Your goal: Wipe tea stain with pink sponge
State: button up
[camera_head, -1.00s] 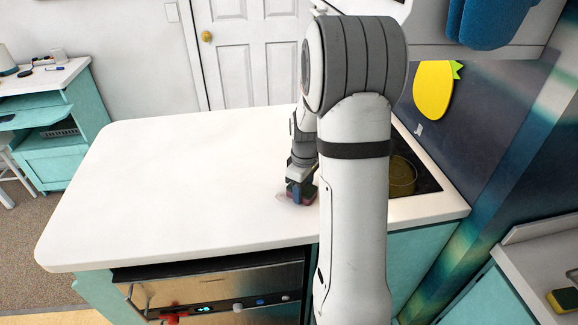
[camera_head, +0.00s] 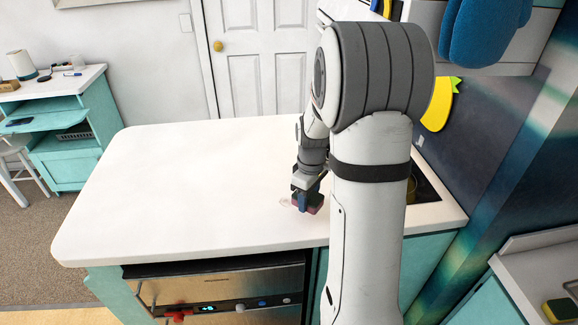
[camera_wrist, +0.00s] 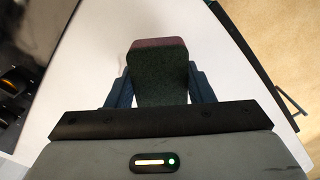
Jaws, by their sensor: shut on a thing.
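My gripper (camera_head: 308,197) is shut on the pink sponge (camera_head: 315,204), low over the white countertop near its right part. The wrist view shows the sponge (camera_wrist: 158,72) between my two fingers, with a dark scouring face and a pink edge at its far end. A faint pale brownish stain (camera_head: 285,202) shows on the counter just left of the sponge. I cannot tell whether the sponge touches the counter. My arm hides the counter right of the gripper.
The white countertop (camera_head: 180,185) is clear to the left. A dark cooktop (camera_head: 427,190) with a pot lies behind my arm at right. An oven (camera_head: 215,290) is under the front edge. A yellow-and-dark sponge (camera_head: 560,310) lies at the lower right.

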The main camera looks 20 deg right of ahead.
jog(key=shift+r+p, duration=1)
jog(key=shift+r, duration=0.8)
jog(key=shift+f, duration=0.15)
